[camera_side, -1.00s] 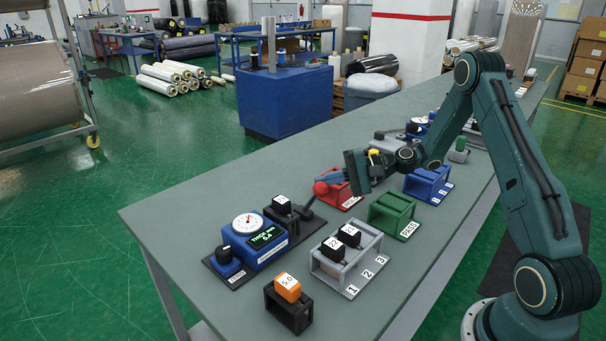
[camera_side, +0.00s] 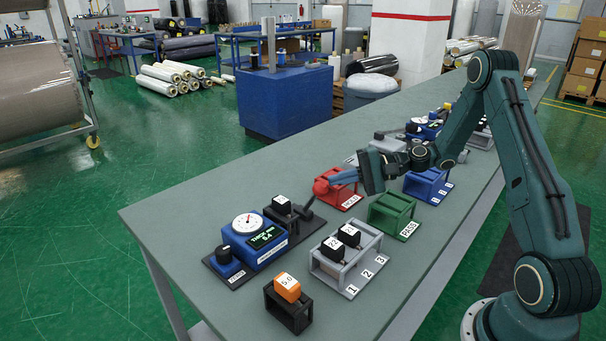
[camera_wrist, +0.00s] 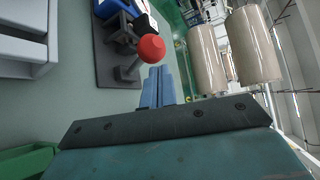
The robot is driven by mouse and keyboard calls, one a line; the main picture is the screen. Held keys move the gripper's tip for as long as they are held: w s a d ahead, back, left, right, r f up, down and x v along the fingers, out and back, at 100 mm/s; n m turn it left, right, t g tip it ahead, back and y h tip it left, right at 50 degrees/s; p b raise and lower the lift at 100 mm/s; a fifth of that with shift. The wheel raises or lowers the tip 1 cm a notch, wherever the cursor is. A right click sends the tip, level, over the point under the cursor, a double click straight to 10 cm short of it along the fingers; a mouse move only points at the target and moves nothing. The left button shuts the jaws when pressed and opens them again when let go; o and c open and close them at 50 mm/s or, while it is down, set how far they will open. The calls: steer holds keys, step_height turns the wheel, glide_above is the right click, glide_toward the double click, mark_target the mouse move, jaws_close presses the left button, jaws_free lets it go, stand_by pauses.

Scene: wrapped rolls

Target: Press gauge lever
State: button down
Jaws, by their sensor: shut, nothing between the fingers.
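The blue gauge (camera_side: 262,237) has a white dial and a green-lit display, and stands on a black base at the left of the bench. Its dark lever arm slants up to a red ball knob (camera_side: 320,187), which also shows in the wrist view (camera_wrist: 152,47). A black block (camera_side: 281,205) with a white label sits at the gauge's right end. My gripper (camera_side: 332,181) is shut and empty, its blue fingers pointing at the knob from the right. In the wrist view the fingertips (camera_wrist: 160,70) lie just below the knob; I cannot tell whether they touch.
A grey rack (camera_side: 327,267) with labelled black blocks stands in front. An orange block (camera_side: 287,285) sits in a black holder. Red (camera_side: 345,197), green (camera_side: 372,212) and blue (camera_side: 413,187) trays stand close around my gripper. The bench's near left is clear.

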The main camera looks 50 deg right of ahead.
steer(key=v, duration=1)
steer(key=shift+d+r, duration=0.2)
steer(key=shift+d, duration=0.15)
steer(key=shift+a+r+n, duration=0.2)
steer(key=shift+a+n, duration=0.1)
steer(key=shift+a, duration=0.2)
steer(key=s+a+r+n+g+h, duration=0.2)
steer(key=a+r+n+g+h, duration=0.15)
steer(key=a, duration=0.35)
steer(key=s+a+r+n+g+h, duration=0.2)
steer(key=s+a+r+n+g, duration=0.15)
steer(key=a, duration=0.45)
steer(key=s+a+r+n+t+h, duration=0.1)
steer(key=s+r+n+h, duration=0.1)
steer(key=s, duration=0.6)
steer(key=s+a+r+n+t+h, duration=0.1)
steer(key=s+r+n+h, duration=0.1)
steer(key=s, duration=0.6)
steer(key=shift+a+r+h, duration=0.3)
steer(key=shift+r+h, duration=0.2)
steer(key=shift+h, duration=0.25)
steer(key=shift+w, duration=0.15)
